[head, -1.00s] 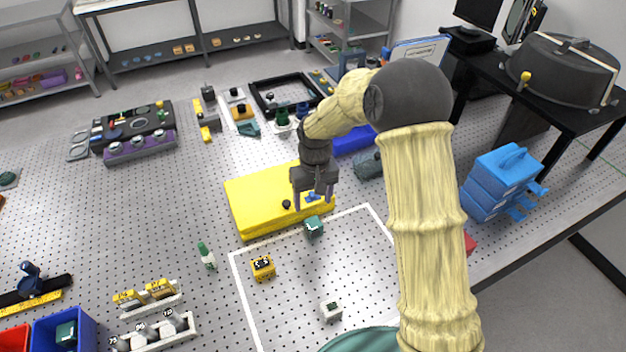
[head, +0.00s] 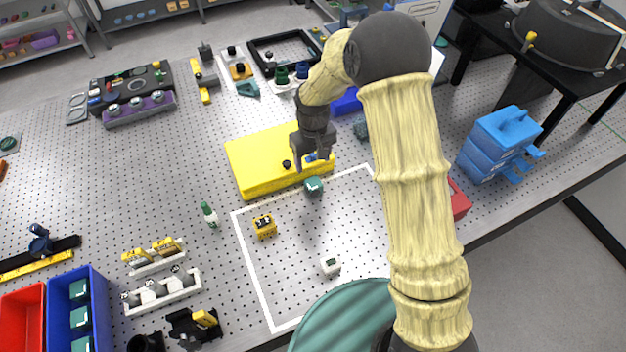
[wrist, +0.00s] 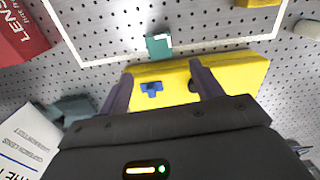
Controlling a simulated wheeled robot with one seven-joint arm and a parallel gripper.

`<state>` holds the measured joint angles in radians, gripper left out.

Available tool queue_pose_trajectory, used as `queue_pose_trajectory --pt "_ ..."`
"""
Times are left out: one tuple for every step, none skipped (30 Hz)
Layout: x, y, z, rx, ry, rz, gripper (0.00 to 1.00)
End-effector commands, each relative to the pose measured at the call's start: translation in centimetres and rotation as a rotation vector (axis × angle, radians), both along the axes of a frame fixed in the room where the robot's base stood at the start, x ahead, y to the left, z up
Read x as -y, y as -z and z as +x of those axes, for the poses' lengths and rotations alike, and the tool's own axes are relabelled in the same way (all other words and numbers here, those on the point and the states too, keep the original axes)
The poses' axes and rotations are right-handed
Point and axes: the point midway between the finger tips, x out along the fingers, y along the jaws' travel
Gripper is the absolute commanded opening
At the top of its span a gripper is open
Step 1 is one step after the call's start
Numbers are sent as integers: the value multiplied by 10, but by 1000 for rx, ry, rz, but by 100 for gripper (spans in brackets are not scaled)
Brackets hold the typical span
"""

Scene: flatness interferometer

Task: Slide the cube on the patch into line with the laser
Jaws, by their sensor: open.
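A teal cube (head: 313,186) stands at the far edge of the white-outlined patch (head: 240,258), close to the yellow block; it also shows in the wrist view (wrist: 158,44) by the white line. A yellow cube (head: 264,226) and a white cube (head: 330,266) stand inside the outline. My gripper (head: 312,164) is open and empty, over the right part of the yellow block (head: 262,172). In the wrist view, a blue cross-shaped piece (wrist: 151,89) and a dark knob on the block show between the fingers (wrist: 161,78). I cannot identify the laser or its beam.
Red and blue bins (head: 105,300) and white racks (head: 162,292) are at lower left. A red box (head: 458,200) lies right, partly behind my arm.

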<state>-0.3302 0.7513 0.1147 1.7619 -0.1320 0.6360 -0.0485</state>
Motion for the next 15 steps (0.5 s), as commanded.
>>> queue_pose_trajectory --pt "0 7 -1 -4 0 -1 65" --pt "1 12 -1 -5 0 -2 65" --pt "1 19 -1 -4 0 -1 65" --pt "1 23 -1 -5 1 -2 65" --pt "1 28 -1 -5 1 -2 65" --pt "1 35 -1 -4 1 -1 65" --pt "1 40 -1 -5 1 -2 65" --pt "0 44 -1 -4 1 -1 65" --pt "0 50 -1 -4 1 -1 65" --pt "0 54 -1 -4 0 -1 65" --pt "0 59 -1 -3 0 -1 65" --pt "0 65 -2 -5 0 -2 65" --pt "0 69 -1 -4 0 -1 65" --pt "0 73 -1 -4 0 -1 65" --pt "0 79 -1 -3 0 -2 65"
